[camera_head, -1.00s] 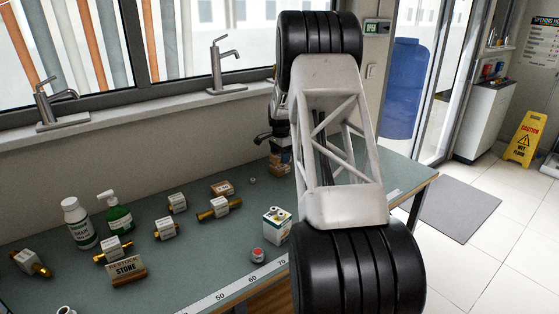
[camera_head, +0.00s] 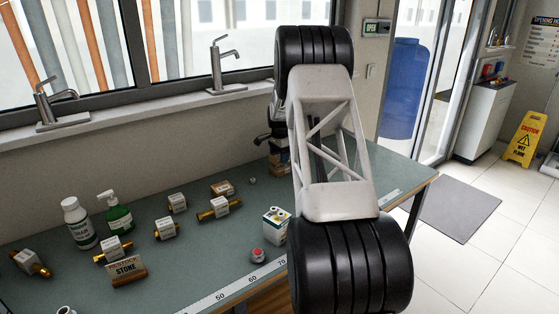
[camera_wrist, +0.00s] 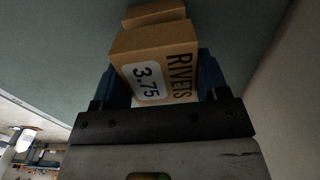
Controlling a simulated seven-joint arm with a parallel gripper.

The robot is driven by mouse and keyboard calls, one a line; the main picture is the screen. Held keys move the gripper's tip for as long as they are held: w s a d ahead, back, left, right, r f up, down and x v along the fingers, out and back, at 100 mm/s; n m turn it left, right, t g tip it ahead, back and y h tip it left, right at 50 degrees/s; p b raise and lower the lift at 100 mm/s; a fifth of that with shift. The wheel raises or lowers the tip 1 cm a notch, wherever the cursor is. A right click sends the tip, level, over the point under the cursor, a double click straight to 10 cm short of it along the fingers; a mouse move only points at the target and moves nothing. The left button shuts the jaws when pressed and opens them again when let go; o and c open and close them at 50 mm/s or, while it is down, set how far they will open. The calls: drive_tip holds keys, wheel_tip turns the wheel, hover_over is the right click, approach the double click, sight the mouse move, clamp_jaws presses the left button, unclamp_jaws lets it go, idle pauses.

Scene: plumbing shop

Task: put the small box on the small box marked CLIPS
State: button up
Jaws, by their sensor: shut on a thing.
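A small brown cardboard box marked RIVETS 3.75 (camera_wrist: 150,62) is between the blue fingers of my gripper (camera_wrist: 162,78) in the wrist view. The gripper is shut on it. A second brown box (camera_wrist: 153,13) shows just past the held box at the top of the wrist view. Its marking is hidden, so I cannot tell whether it is the CLIPS box or whether the two touch. In the head view brown cardboard (camera_head: 280,162) shows under my gripper at the bench's back, partly hidden by my arm.
A wall and window run behind. The bench's right end is clear.

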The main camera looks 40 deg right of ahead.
sight(279, 155)
drive_tip(key=shift+f, duration=0.95)
drive_tip(key=shift+f, duration=0.15)
drive_tip(key=o, duration=1)
drive_tip(key=shift+c, duration=0.2)
wheel_tip(279, 155, up, 12)
drive_tip(key=shift+r, duration=0.15)
